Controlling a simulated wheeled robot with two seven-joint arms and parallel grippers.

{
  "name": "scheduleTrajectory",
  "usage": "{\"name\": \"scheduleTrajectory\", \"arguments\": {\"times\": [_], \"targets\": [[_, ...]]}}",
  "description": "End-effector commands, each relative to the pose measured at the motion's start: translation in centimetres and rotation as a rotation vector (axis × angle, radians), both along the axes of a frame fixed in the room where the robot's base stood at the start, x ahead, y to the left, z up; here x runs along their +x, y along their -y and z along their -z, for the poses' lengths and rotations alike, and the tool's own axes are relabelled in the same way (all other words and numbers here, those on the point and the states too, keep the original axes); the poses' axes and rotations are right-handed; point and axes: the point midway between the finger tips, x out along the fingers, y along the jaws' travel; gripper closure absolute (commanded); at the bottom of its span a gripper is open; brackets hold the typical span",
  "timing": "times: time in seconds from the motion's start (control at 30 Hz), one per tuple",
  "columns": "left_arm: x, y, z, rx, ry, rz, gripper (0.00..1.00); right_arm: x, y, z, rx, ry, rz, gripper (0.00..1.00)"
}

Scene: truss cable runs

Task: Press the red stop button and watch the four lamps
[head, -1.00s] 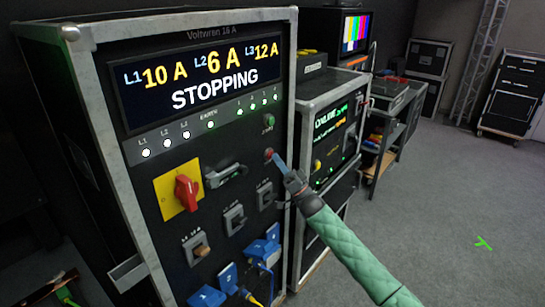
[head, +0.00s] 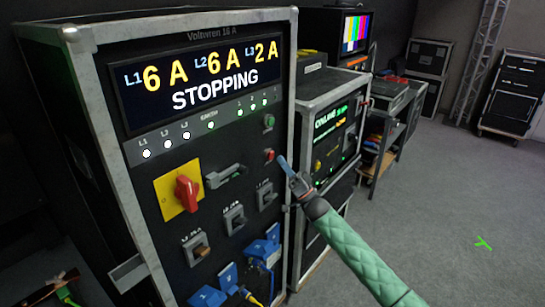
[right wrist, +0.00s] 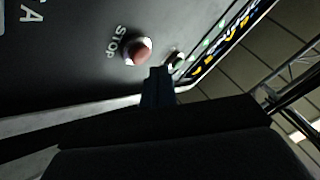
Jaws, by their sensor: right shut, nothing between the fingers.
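The red stop button (head: 269,155) is on the black front panel (head: 228,190) of the power cabinet; the right wrist view shows it (right wrist: 139,50) beside the word STOP. My right gripper (head: 283,163) is shut and empty, its tips just right of the button with a small gap. It also shows in the right wrist view (right wrist: 158,82). The display (head: 197,78) reads L1 6 A, L2 6 A, L3 2 A and STOPPING. My left gripper is out of view.
A green button (head: 269,121) sits above the red one. A red rotary switch (head: 187,193) on a yellow plate is at the panel's left. Blue connectors (head: 228,276) stick out below. A second rack (head: 334,128) stands close right; open floor lies farther right.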

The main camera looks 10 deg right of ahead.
Motion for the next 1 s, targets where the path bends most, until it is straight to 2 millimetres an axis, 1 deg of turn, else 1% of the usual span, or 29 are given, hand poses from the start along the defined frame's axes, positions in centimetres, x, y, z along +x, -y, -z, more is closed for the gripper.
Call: {"name": "scheduleTrajectory", "arguments": {"times": [0.53, 1.0], "targets": [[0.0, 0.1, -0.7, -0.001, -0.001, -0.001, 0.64, -3.4, 2.6, 0.0, 0.0, -0.001, 0.001, 1.0], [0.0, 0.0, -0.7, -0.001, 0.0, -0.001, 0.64, -3.6, 2.8, 0.0, 0.0, 0.0, 0.0, 1.0]]}}
